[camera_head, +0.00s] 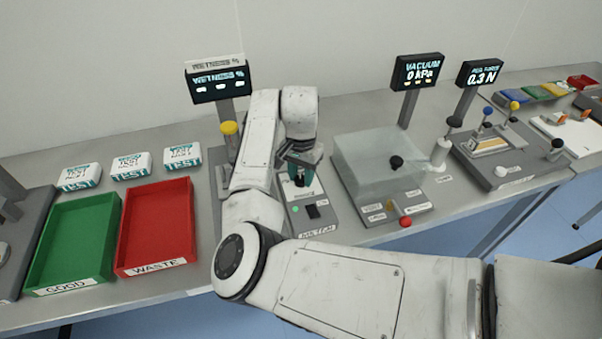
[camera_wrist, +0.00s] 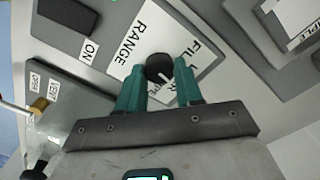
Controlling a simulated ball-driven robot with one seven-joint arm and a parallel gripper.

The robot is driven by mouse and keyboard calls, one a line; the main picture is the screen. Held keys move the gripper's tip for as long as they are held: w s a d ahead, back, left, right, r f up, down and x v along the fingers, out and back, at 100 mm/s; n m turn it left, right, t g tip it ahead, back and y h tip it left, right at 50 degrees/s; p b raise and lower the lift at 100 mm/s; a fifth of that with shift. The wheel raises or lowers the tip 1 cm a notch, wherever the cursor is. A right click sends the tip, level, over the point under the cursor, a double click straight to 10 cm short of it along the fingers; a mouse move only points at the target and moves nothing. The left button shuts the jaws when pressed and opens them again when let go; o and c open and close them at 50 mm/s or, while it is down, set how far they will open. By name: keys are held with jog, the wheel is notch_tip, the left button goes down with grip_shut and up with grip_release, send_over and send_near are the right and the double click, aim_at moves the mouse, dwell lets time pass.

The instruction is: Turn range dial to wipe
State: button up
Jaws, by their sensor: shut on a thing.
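The range dial (camera_wrist: 159,67) is a round black knob on a white plate marked RANGE in the wrist view. The plate also carries the labels FILM and, partly hidden, one ending in "PE". A pale pointer mark shows on the knob's near side, toward the partly hidden label. My gripper (camera_wrist: 160,80) has teal fingers on both sides of the knob and is shut on it. In the head view my gripper (camera_head: 298,172) reaches down over the meter (camera_head: 318,231), and the dial is hidden there behind it.
A black switch (camera_wrist: 68,12) marked ON sits beside the dial plate. The clear vacuum box (camera_head: 375,165) stands right of the meter. The red WASTE tray (camera_head: 190,225) and green GOOD tray (camera_head: 75,240) lie left. The wetness display (camera_head: 218,84) stands behind my arm.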

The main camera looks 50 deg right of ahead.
aim_at(302, 178)
jog(key=m, duration=0.5)
jog(key=shift+m+b, duration=0.4)
jog(key=shift+m, duration=2.1)
jog(key=shift+r, duration=0.1)
jog(key=o, duration=1)
jog(key=shift+s, duration=0.1)
jog(key=shift+o, duration=0.2)
notch_tip(302, 178, up, 11)
jog(key=b, duration=0.1)
